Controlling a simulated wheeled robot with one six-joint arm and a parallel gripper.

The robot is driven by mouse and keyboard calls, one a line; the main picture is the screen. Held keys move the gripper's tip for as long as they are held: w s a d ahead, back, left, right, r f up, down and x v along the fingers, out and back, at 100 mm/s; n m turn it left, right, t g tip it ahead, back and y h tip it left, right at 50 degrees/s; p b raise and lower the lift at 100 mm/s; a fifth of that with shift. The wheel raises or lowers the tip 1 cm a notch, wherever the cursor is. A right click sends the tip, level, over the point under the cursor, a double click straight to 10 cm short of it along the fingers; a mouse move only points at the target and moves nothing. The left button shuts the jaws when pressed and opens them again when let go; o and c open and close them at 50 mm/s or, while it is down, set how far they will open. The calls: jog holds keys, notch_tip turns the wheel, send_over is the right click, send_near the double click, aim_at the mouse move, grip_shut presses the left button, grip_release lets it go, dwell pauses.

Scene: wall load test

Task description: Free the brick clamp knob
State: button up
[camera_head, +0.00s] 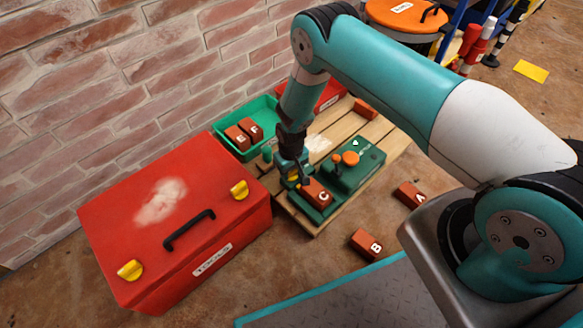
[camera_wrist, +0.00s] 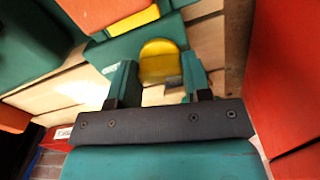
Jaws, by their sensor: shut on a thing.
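The brick clamp is a green fixture (camera_head: 355,170) on a wooden pallet, with orange knobs (camera_head: 350,158) on top. A red brick marked C (camera_head: 322,198) sits in its near end; a red block also shows at the top left of the wrist view (camera_wrist: 98,10). My gripper (camera_head: 293,178) points down at the left end of the clamp, beside brick C. In the wrist view a yellow rounded knob (camera_wrist: 159,62) stands between my two teal fingers, and my gripper (camera_wrist: 159,80) is shut on it. The knob's lower part is hidden.
A large red toolbox (camera_head: 235,225) stands close on the left by the brick wall. A green tray (camera_head: 222,122) holds bricks E and F behind my gripper. Bricks A (camera_head: 408,192) and B (camera_head: 363,246) lie on the floor. An orange-lidded bucket (camera_head: 405,15) stands at the back.

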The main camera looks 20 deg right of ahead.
jog(key=shift+w+n, duration=0.1)
jog(key=shift+n, duration=1)
jog(key=o, duration=0.9)
notch_tip(320, 180, up, 17)
jog(key=p, duration=0.8)
jog(key=shift+r, duration=0.2)
jog(key=shift+r, duration=0.1)
